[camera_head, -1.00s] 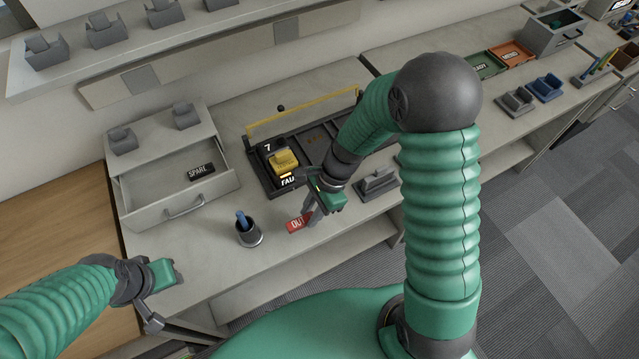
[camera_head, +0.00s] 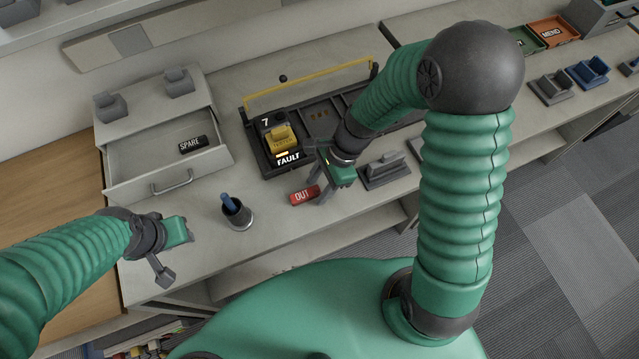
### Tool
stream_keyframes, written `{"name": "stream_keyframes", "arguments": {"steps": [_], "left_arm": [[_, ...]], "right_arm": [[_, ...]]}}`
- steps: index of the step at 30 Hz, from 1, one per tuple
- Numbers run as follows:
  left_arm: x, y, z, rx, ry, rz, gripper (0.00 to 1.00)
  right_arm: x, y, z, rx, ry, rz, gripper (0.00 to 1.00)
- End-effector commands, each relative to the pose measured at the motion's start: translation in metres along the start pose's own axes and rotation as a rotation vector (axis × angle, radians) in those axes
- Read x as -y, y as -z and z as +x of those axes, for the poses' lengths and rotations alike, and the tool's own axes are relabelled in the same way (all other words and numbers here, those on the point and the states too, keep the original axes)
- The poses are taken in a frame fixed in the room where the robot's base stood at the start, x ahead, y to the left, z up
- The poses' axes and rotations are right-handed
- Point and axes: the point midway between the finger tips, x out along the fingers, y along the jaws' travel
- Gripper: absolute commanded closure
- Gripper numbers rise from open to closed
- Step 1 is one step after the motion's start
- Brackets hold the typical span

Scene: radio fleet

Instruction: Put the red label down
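The red label (camera_head: 304,196), marked OUT, is at the front part of the grey counter, right of the dark cup. It looks flat and low; I cannot tell whether it rests fully on the counter. My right gripper (camera_head: 323,192) points down at the label's right end, with its fingers hiding part of that end. Whether the fingers still grip it is not clear. My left gripper (camera_head: 168,258) is off to the left, above the counter's front edge, away from the label, and no object shows in it.
A dark cup (camera_head: 239,215) with a blue item stands left of the label. Behind is a black tray (camera_head: 260,165) with a yellow unit (camera_head: 281,138) and a FAULT label (camera_head: 288,159). An open drawer (camera_head: 140,170) holds a SPARE label (camera_head: 192,144). A grey holder (camera_head: 385,172) stands to the right.

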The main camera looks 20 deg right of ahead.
Motion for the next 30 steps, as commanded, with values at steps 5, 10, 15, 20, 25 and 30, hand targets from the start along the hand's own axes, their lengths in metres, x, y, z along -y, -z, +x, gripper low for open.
{"name": "stream_keyframes", "arguments": {"steps": [5, 10, 15, 20, 25, 30], "left_arm": [[0.0, 0.0, 0.0, 0.0, 0.0, -0.001, 0.64], [0.001, 0.0, -0.002, 0.0, 0.0, -0.002, 0.64], [0.001, 0.003, -0.012, 0.0, 0.0, -0.001, 0.64], [0.0, 0.005, -0.021, 0.0, 0.0, -0.001, 0.64], [0.0, 0.006, -0.025, 0.0, 0.0, -0.001, 0.64], [0.0, 0.006, -0.025, 0.0, 0.0, -0.001, 0.64]], "right_arm": [[0.0, -0.004, 0.001, -0.004, 0.0, -0.003, 0.54], [0.001, -0.002, -0.006, 0.0, 0.001, -0.003, 0.54], [0.001, 0.0, -0.043, 0.001, 0.006, -0.002, 0.54], [0.002, -0.001, -0.085, 0.0, 0.006, -0.002, 0.54], [0.001, -0.002, -0.114, -0.001, 0.002, -0.002, 0.54], [-0.011, 0.002, -0.117, -0.085, -0.005, -0.22, 0.54]]}}
